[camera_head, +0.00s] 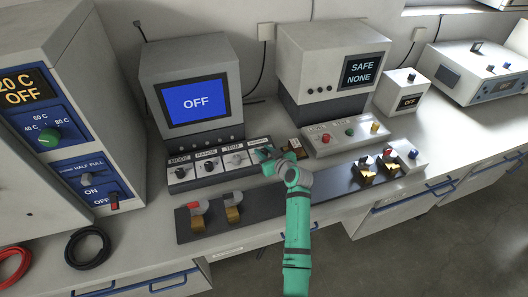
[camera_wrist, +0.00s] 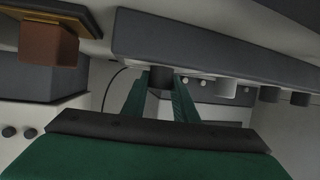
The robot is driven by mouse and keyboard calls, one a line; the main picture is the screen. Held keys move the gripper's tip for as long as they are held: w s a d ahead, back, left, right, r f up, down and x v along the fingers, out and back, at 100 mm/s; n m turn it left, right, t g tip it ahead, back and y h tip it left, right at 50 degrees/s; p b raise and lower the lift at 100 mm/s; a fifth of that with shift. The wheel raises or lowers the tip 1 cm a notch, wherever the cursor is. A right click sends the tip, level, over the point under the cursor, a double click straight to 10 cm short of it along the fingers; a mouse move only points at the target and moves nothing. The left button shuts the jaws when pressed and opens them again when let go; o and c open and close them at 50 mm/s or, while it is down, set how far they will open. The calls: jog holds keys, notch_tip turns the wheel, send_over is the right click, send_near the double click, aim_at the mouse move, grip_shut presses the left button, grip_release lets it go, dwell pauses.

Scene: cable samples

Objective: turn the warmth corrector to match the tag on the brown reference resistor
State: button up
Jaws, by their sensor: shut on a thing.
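My gripper (camera_head: 266,153) is at the right end of the knob row on the panel under the blue "OFF" screen. In the wrist view its green fingers (camera_wrist: 161,98) are shut around a dark knob (camera_wrist: 162,77), which appears to be the warmth corrector. My gripper hides this knob's label and pointer in the head view. The brown reference resistor (camera_head: 297,146) lies just right of my gripper, and it shows as a brown block (camera_wrist: 48,45) at the upper left of the wrist view. Its tag is too small to read.
The panel's other knobs are labelled mode (camera_head: 180,173), range (camera_head: 208,166) and trim (camera_head: 237,159). A "SAFE NONE" unit (camera_head: 330,60) with coloured buttons stands to the right. A dark strip (camera_head: 265,222) with clamps lies in front. Coiled cables (camera_head: 87,248) lie at left.

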jog(key=n+g+y, duration=0.1)
jog(key=n+y, duration=0.1)
jog(key=n+g+y, duration=0.2)
jog(key=shift+w+d+r, duration=0.1)
jog(key=shift+w+d, duration=0.1)
jog(key=shift+a+n+g, duration=0.15)
jog(key=shift+n+g, duration=0.25)
jog(key=shift+n, duration=0.1)
jog(key=shift+w+y, duration=0.1)
jog(key=shift+y, duration=0.3)
jog(key=shift+d+n+g, duration=0.4)
jog(key=shift+a+n+g+y, duration=0.1)
jog(key=shift+n+g+y, duration=0.2)
jog(key=shift+n+g, duration=0.1)
jog(key=shift+s+a+g, duration=0.2)
jog(key=shift+a+g, duration=0.05)
jog(key=shift+g, duration=0.05)
jog(key=shift+d, duration=0.15)
